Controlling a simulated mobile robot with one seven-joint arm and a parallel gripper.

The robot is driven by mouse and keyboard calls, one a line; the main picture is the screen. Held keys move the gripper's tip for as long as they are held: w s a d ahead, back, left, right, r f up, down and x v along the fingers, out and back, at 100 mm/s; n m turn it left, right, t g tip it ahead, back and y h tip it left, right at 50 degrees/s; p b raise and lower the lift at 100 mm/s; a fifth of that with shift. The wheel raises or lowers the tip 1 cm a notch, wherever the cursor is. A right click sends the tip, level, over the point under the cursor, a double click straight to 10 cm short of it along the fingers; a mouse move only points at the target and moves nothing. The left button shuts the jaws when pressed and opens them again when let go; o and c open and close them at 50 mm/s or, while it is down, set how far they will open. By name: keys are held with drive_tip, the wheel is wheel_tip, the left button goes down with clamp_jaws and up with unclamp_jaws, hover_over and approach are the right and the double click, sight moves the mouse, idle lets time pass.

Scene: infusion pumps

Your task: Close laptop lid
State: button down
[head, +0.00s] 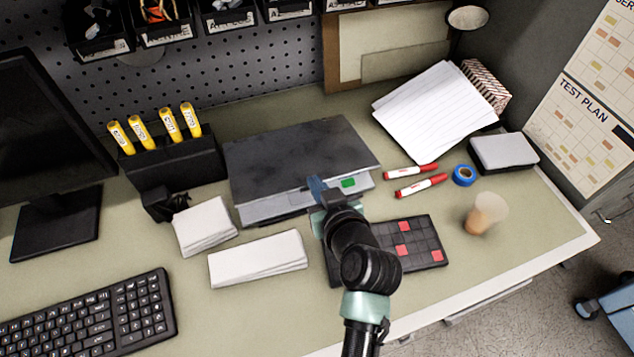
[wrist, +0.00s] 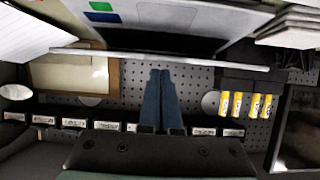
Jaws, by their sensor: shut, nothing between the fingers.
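The laptop lid (head: 290,150) is dark and tilted low over the laptop base (head: 268,213), with its front edge raised and a gap below. A strip of the grey base with a green sticker shows in front of the lid. In the wrist view, the lid edge (wrist: 220,61) is a thin pale line across the picture, with the base (wrist: 205,18) above it. My gripper (head: 316,186) has blue fingers pressed together and empty, at the lid's front edge. In the wrist view, the fingertips (wrist: 160,73) lie close to that edge; I cannot tell if they touch.
A black holder (head: 175,165) with yellow markers and paper stacks (head: 258,258) stand left and front. A dark grid pad (head: 420,240) lies partly behind my arm. Red markers (head: 411,172), blue tape (head: 464,175) and a cup (head: 484,213) are right. A pegboard with bins is behind.

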drive_tip(key=f+b, duration=0.4)
drive_tip(key=s+f+b, duration=0.1)
drive_tip(key=f, duration=0.1)
drive_tip(key=shift+d+f+b, duration=0.15)
drive_tip(key=shift+b, duration=0.25)
drive_tip(key=shift+r, duration=0.25)
